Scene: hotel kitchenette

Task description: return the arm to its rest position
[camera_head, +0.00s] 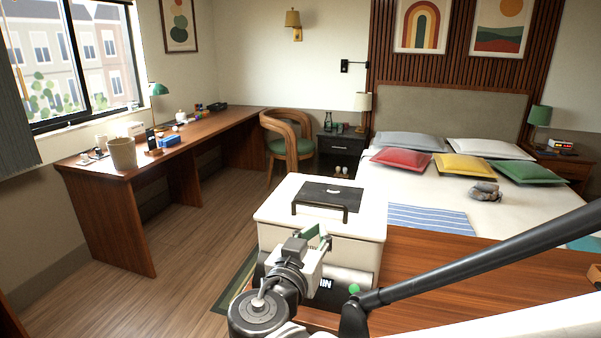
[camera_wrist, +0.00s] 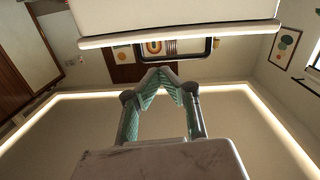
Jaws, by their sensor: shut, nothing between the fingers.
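My gripper shows in the wrist view (camera_wrist: 160,72) with its two fingertips together and nothing between them. In the head view my gripper (camera_head: 318,236) is at the lower middle, beside the near side of a white box-like case (camera_head: 340,252) with a dark handle on top. I cannot tell whether it touches the case. My arm is folded low in front of the camera, and a dark link runs to the right edge. The wrist view looks up at the ceiling, with a pale slab across its top.
A wooden counter (camera_head: 440,262) lies right of the case. Beyond it stands a bed (camera_head: 400,190) with several pillows. A long desk (camera_head: 120,178) runs along the left wall, with a chair (camera_head: 289,140) at its far end. The wooden floor (camera_head: 195,240) between desk and case is clear.

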